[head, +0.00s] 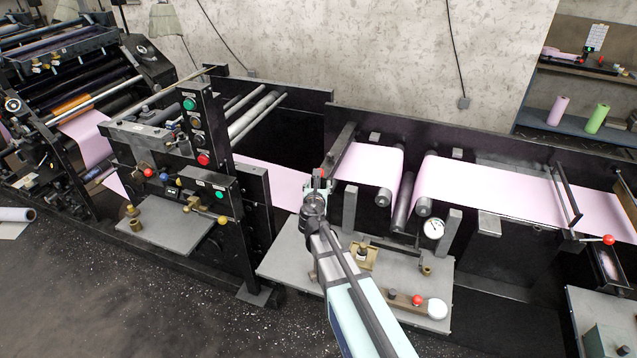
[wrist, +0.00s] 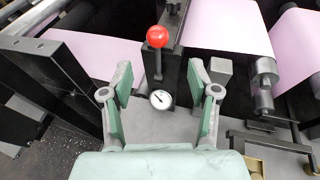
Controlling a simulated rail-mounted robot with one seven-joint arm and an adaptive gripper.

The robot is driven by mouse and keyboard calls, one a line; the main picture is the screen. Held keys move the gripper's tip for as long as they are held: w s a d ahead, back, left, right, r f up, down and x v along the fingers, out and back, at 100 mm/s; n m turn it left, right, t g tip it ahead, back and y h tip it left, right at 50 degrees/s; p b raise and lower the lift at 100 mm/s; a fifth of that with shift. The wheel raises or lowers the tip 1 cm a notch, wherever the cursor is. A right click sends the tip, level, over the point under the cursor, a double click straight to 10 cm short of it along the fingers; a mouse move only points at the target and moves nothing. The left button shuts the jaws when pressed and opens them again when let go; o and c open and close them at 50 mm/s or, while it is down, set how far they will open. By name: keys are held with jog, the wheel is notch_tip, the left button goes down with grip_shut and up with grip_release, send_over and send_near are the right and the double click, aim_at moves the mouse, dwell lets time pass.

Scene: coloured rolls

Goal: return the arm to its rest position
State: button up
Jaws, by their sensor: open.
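My gripper (head: 317,188) is in the middle of the head view, at the end of my arm, which reaches up from the bottom edge. It is in front of the pink web of the printing machine. In the wrist view my gripper (wrist: 160,76) shows two green-faced fingers spread apart with nothing held between them. Beyond the fingers stands a lever with a red ball knob (wrist: 157,37). A small white dial (wrist: 161,99) shows between the fingers. Whether the fingers touch any machine part cannot be told.
Pink web (head: 485,187) runs over rollers to the right. A control column with buttons (head: 203,135) stands left of my arm. A grey shelf (head: 285,262) with small parts lies below my gripper. Pink (head: 558,110) and green (head: 597,118) rolls stand on a back shelf.

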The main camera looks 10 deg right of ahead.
dwell(0.4)
jog(key=s+d+f+m+g, duration=0.1)
jog(key=s+f+m+g, duration=0.2)
jog(key=s+f+m, duration=0.3)
jog(key=s+d+f+m+g+b, duration=0.1)
jog(key=s+d+f+m+g, duration=0.1)
jog(key=s+f+m, duration=0.5)
jog(key=s+d+f+m+g+h+b, duration=0.1)
jog(key=s+f+m+g, duration=0.4)
jog(key=f, duration=0.5)
jog(key=shift+s+d+f+m, duration=0.1)
jog(key=shift+s+d+m, duration=0.2)
jog(key=shift+s+m, duration=0.5)
jog(key=shift+s+d+f+m, duration=0.1)
jog(key=shift+s+d+m, duration=0.25)
jog(key=shift+m, duration=0.75)
jog(key=s+a+f+m+g+y+b, duration=0.1)
jog(key=s+a+f+m+g+b, duration=0.1)
jog(key=s+f, duration=0.6)
jog(key=s+a+f+m+g+y+b, duration=0.2)
jog(key=s+f+m+g, duration=0.3)
jog(key=s, duration=1.4)
jog(key=s+a+f+m+g+y+b, duration=0.2)
jog(key=s+a+f+m+g+b, duration=0.1)
jog(key=s+f, duration=0.8)
jog(key=s+g+b, duration=0.1)
jog(key=s, duration=0.2)
jog(key=shift+s+f+m, duration=0.3)
jog(key=shift+f+m, duration=0.05)
jog(key=shift+m, duration=0.05)
